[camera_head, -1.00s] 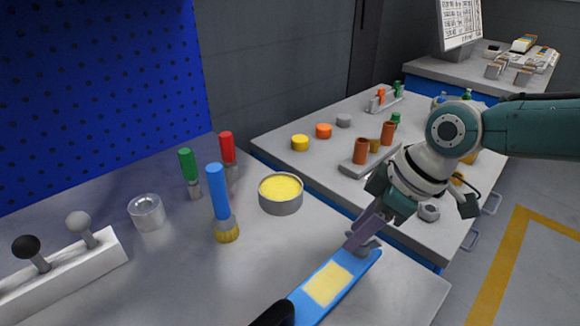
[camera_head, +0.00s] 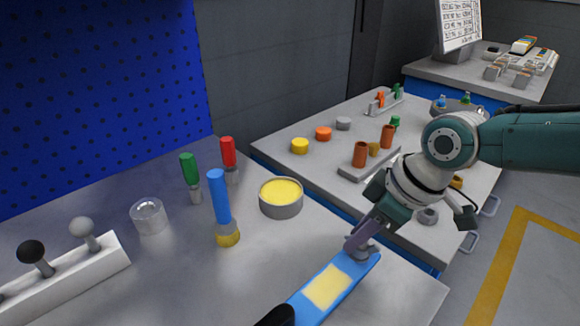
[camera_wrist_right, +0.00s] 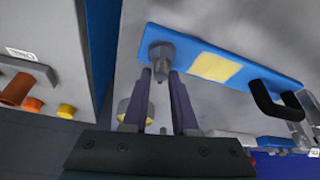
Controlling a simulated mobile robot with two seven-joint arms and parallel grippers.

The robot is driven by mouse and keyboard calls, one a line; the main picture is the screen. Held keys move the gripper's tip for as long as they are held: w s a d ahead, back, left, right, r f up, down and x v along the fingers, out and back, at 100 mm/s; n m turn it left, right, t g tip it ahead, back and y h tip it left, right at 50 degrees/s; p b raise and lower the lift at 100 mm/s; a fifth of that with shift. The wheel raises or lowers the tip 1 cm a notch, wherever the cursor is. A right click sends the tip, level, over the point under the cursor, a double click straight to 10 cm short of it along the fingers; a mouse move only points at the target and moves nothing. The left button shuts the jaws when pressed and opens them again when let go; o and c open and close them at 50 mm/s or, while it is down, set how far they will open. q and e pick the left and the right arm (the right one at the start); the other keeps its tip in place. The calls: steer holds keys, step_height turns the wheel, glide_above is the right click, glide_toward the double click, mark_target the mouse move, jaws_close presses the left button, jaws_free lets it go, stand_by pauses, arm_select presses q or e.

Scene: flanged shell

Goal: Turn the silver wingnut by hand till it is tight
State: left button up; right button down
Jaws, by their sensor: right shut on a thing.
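The silver wingnut (camera_head: 364,255) sits at the far right end of a blue plate (camera_head: 304,305) with a pale yellow patch. In the right wrist view, its grey metal body (camera_wrist_right: 161,52) stands at one end of the blue plate (camera_wrist_right: 207,43). My right gripper (camera_head: 359,241) comes down at a tilt onto the wingnut. Its purple fingers (camera_wrist_right: 162,76) are shut on the narrow part of the wingnut, one on each side. The fingers hide part of the wingnut in the head view. My left gripper is not in view.
A black handle (camera_wrist_right: 275,105) rises from the plate's other end. A round tin with yellow contents (camera_head: 281,197), a blue-handled brush (camera_head: 220,205) and a clear cylinder (camera_head: 149,216) stand behind and left. A second table (camera_head: 270,152) holds several small parts.

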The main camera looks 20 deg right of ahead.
steer(key=m+p, duration=0.2)
steer(key=m+h+p, duration=0.1)
steer(key=m, duration=0.1)
steer(key=shift+r+t+h+p, duration=0.2)
steer(key=shift+t+h+p, duration=0.1)
steer(key=shift+p, duration=0.1)
steer(key=shift+d+m+h+p, duration=0.1)
steer(key=shift+m+h+p, duration=0.2)
steer(key=shift+m+p, duration=0.5)
steer(key=m+h, duration=0.1)
steer(key=m, duration=0.2)
steer(key=shift+f+p, duration=0.1)
steer(key=shift+p, duration=0.25)
steer(key=shift+d+f+m+h, duration=0.1)
steer(key=shift+m+h, duration=0.3)
steer(key=shift+m, duration=0.6)
steer(key=m+h, duration=0.1)
steer(key=m, duration=0.1)
steer(key=shift+d+m, duration=0.1)
steer(key=shift+m, duration=0.3)
steer(key=m+b, duration=0.1)
steer(key=m, duration=0.1)
steer(key=m+g+h+b, duration=0.1)
steer(key=m, duration=0.1)
steer(key=shift+d+m+g, duration=0.2)
steer(key=shift+m+g, duration=0.1)
steer(key=shift+m, duration=0.1)
steer(key=shift+s+h, duration=0.1)
steer(key=shift+h, duration=0.2)
